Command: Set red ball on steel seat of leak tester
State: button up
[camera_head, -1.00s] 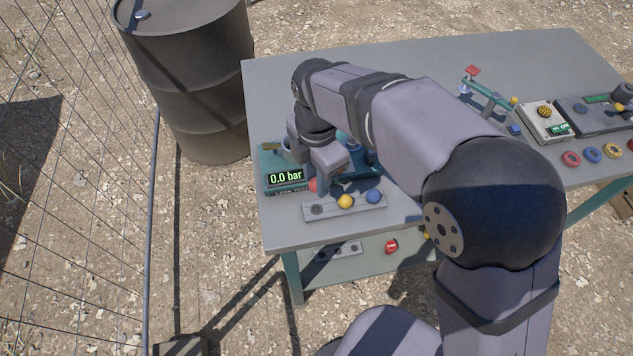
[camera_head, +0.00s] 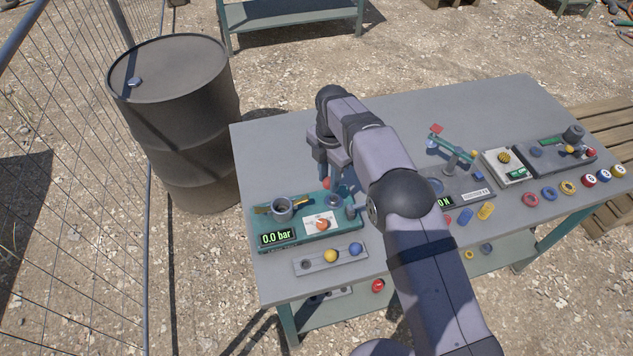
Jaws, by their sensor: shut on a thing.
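My gripper (camera_head: 329,180) is above the back right part of the leak tester and shut on the red ball (camera_head: 327,184). Only a small part of the ball shows between the fingers. The leak tester (camera_head: 300,238) is a green box with a "0.0 bar" display, a grey steel cup (camera_head: 281,209) at its left and an orange-red knob (camera_head: 322,225) on a white plate. A round grey part (camera_head: 333,201) stands at its back right, below my gripper. I cannot tell for sure which part is the steel seat.
A grey rack (camera_head: 331,259) in front holds a yellow ball (camera_head: 331,256) and a blue ball (camera_head: 355,249); its left hole is empty. Other devices and coloured rings stand on the bench's right side. A dark drum (camera_head: 175,120) stands left of the bench.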

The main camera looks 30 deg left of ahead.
jog(key=shift+w+d+f+p, duration=0.1)
jog(key=shift+w+d+p, duration=0.2)
jog(key=shift+w, duration=0.25)
jog(key=shift+w+d+f+p, duration=0.1)
jog(key=shift+w+d+p, duration=0.15)
jog(key=shift+w, duration=0.3)
jog(key=shift+a+f, duration=0.1)
jog(key=shift+f+b, duration=1.65)
jog(key=shift+f, duration=0.85)
jog(key=shift+f+b, duration=1.2)
jog(key=shift+f, duration=0.1)
jog(key=o, duration=1.5)
jog(key=shift+f, duration=0.1)
